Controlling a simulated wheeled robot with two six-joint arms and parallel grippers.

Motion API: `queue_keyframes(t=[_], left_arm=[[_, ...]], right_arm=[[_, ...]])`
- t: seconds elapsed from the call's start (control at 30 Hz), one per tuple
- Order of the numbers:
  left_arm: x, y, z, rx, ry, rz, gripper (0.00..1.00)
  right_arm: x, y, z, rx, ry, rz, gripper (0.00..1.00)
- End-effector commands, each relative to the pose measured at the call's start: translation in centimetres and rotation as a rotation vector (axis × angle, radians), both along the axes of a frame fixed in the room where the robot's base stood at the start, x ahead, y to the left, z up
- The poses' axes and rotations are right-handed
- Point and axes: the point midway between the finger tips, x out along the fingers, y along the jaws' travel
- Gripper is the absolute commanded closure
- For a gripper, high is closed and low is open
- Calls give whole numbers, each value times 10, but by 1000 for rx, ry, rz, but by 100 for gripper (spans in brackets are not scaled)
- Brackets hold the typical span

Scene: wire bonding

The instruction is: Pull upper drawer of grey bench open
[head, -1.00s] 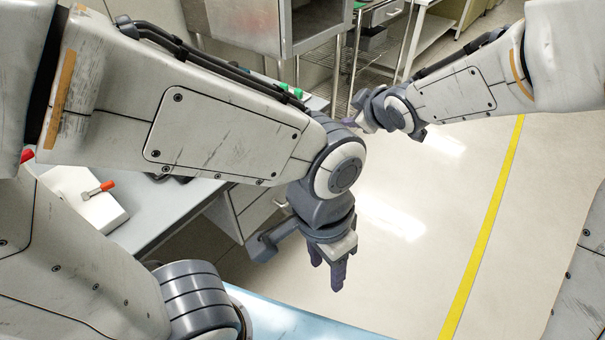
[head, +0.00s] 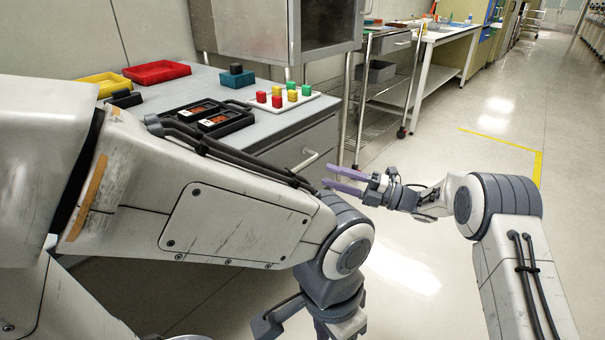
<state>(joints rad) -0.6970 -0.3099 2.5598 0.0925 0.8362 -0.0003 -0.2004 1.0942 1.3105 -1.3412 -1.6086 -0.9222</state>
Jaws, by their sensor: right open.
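The grey bench (head: 239,86) stands at the left. Its upper drawer (head: 284,158) has a bar handle (head: 306,161) and looks shut, though my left arm hides much of the front. My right gripper (head: 326,177) is open and empty, with its purple fingers pointing left. In the picture it lies just right of and below the handle, and I see no contact. My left gripper (head: 325,332) hangs down at the bottom edge. Its fingertips are cut off, so its opening cannot be told.
On the bench are red (head: 157,72) and yellow (head: 101,84) trays, black fixtures (head: 206,117) and a white board (head: 283,101) with coloured blocks. A metal cabinet (head: 270,30) stands behind. A wire shelf cart (head: 383,88) stands right of it. The floor (head: 440,143) at right is clear.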

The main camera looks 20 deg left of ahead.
Motion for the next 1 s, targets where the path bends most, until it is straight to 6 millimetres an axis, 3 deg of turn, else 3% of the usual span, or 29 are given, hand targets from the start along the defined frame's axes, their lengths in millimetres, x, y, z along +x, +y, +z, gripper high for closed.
queue_keyframes(t=[0.2,0.4,0.6,0.87,0.97,1.0], left_arm=[[0,0,-10,0,0,0,50],[0,0,-17,0,0,0,50],[0,0,-18,0,0,0,50],[0,0,-18,0,0,0,50],[0,0,-18,0,0,0,50],[0,0,-18,0,0,0,50]], right_arm=[[-3,43,7,0,-2,3,54],[-4,73,13,-1,0,0,54],[-4,86,16,-1,3,-1,54],[-4,86,17,-1,3,-2,54],[-4,86,17,-1,3,-2,92],[-4,86,17,-1,3,-2,100]])
